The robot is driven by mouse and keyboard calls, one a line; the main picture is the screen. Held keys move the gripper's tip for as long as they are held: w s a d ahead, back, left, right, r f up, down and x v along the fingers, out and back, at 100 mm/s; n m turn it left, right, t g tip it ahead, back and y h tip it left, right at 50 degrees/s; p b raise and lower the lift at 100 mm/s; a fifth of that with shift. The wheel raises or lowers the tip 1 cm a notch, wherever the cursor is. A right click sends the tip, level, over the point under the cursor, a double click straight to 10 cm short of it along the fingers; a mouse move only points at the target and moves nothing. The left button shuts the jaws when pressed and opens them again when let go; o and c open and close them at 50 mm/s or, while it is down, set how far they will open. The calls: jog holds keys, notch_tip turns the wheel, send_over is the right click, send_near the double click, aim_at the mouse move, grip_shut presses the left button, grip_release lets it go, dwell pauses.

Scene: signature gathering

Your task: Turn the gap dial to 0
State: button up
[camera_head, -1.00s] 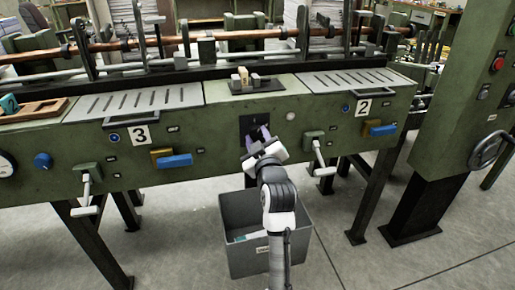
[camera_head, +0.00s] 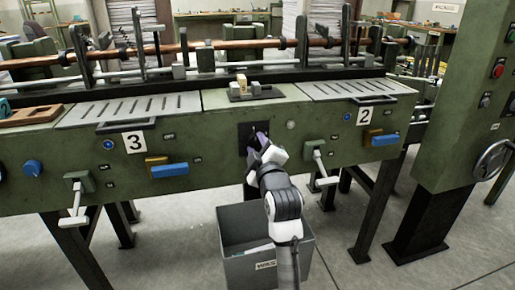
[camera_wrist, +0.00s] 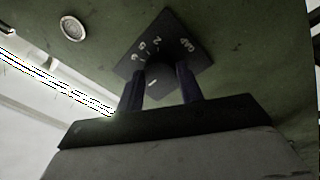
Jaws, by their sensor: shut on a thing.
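The gap dial is a dark knob (camera_wrist: 155,80) on a square black plate (camera_wrist: 184,40) with pale figures and marks in the wrist view. A short white line shows on the knob. I cannot tell for certain which figure it points to. The plate also shows on the green machine front in the head view (camera_head: 244,131). My gripper (camera_head: 257,144) reaches up to it from below. Its two purple-dark fingers (camera_wrist: 160,88) stand on either side of the knob and are shut on it. Part of the plate and knob are hidden by the fingers.
A round pale button (camera_head: 291,125) sits right of the plate. Levers (camera_head: 319,168) and blue handles (camera_head: 170,171) stick out on both sides. A grey bin (camera_head: 230,232) stands on the floor below my arm. A green cabinet (camera_head: 452,120) with a handwheel is at right.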

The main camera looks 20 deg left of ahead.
jog(key=o, duration=1)
